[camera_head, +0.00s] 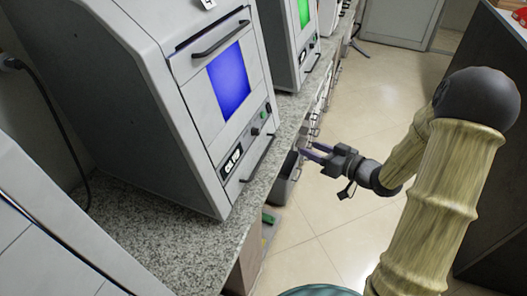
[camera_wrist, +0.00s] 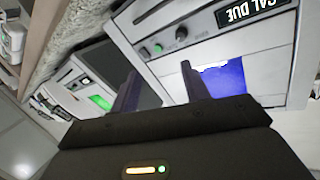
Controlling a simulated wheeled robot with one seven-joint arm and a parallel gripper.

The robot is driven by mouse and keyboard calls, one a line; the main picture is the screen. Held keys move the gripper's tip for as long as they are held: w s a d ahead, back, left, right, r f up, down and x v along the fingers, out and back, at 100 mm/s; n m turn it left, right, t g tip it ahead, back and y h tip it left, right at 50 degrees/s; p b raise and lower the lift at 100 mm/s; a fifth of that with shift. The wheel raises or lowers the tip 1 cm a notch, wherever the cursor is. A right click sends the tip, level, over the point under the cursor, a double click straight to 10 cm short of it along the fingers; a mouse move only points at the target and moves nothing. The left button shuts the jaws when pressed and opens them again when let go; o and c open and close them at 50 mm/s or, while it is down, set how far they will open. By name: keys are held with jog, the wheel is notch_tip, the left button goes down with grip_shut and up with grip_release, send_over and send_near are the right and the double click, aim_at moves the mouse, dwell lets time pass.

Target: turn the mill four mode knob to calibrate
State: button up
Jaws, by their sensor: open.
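Mill four is the large grey machine (camera_head: 150,80) on the counter, with a tag that seems to read 4 on its top edge. It has a blue screen (camera_head: 229,80) and a small display (camera_head: 232,160) reading CAL DUE. In the wrist view, a dark round knob (camera_wrist: 181,33) sits beside the CAL DUE display (camera_wrist: 252,10), in line with a small greenish control (camera_wrist: 158,47). I cannot read the knob's setting or markings. My gripper (camera_head: 305,152) is open and empty, out over the aisle to the right of the mill's front, apart from it. Its fingers (camera_wrist: 160,85) show in the wrist view.
A second machine with a green screen (camera_head: 304,12) stands farther along the speckled stone counter (camera_head: 180,245). Handles (camera_head: 222,40) stick out from the mill's front. The tiled aisle floor (camera_head: 320,215) is open. A dark cabinet (camera_head: 503,150) stands at right.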

aim_at(259, 133)
jog(key=s+y, duration=0.1)
jog(key=s+f+y+b, duration=0.1)
jog(key=y, duration=0.1)
jog(key=shift+a+f+n+g, duration=0.15)
jog(key=shift+f+n+g, duration=0.15)
jog(key=shift+g, duration=0.1)
jog(key=x, duration=1.7)
jog(key=shift+w+a+r, duration=0.15)
jog(key=shift+a+r, duration=0.05)
jog(key=c, duration=1)
